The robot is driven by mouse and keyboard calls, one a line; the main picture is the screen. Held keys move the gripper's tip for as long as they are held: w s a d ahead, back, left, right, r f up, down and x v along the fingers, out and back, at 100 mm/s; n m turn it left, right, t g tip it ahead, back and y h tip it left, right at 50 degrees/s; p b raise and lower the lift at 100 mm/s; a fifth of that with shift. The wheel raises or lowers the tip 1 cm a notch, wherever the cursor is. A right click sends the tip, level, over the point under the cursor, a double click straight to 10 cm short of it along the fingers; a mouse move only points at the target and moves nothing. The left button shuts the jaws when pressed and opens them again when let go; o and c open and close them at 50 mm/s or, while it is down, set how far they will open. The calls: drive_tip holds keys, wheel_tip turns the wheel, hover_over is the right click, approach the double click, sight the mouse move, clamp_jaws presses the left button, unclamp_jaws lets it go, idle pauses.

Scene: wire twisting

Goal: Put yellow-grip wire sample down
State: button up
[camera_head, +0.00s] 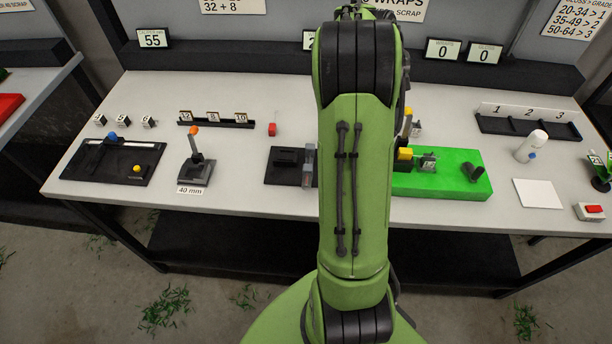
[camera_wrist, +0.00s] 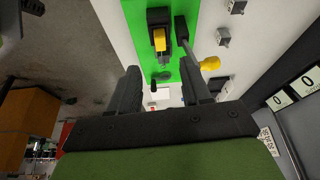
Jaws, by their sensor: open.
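A yellow block (camera_head: 405,153), likely the yellow-grip wire sample, sits on the left part of the green fixture (camera_head: 450,186). In the wrist view the yellow block (camera_wrist: 160,40) lies in a black holder on the green plate (camera_wrist: 150,20). The wire itself is too small to make out. My gripper (camera_wrist: 160,72) is open, its two dark fingers apart with nothing between them. The yellow block shows beyond the fingertips, apart from them. In the head view my green arm hides the gripper and part of the fixture.
A lever with a yellow knob (camera_wrist: 210,64) stands beside the block. A grey clamp (camera_head: 428,161) and a black part (camera_head: 472,172) are on the fixture. An orange-tipped lever stand (camera_head: 196,163) is left.

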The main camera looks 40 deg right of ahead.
drive_tip(key=w+a+r+n+t, duration=0.1)
drive_tip(key=a+r+n+t, duration=0.25)
drive_tip(key=a+n, duration=0.6)
drive_tip(key=w+a+r+n+t, duration=0.15)
drive_tip(key=a+r+n, duration=0.35)
drive_tip(key=a, duration=0.9)
drive_tip(key=s+a+f+n+t+y, duration=0.1)
drive_tip(key=s+a+n+t+y, duration=0.2)
drive_tip(key=s+a+n, duration=0.6)
drive_tip(key=a+n, duration=0.2)
drive_tip(key=a, duration=0.2)
drive_tip(key=shift+s+a+f, duration=0.15)
drive_tip(key=shift+a+f, duration=0.05)
drive_tip(key=shift+f, duration=0.2)
drive_tip(key=shift+s+d+n, duration=0.1)
drive_tip(key=shift+n, duration=0.15)
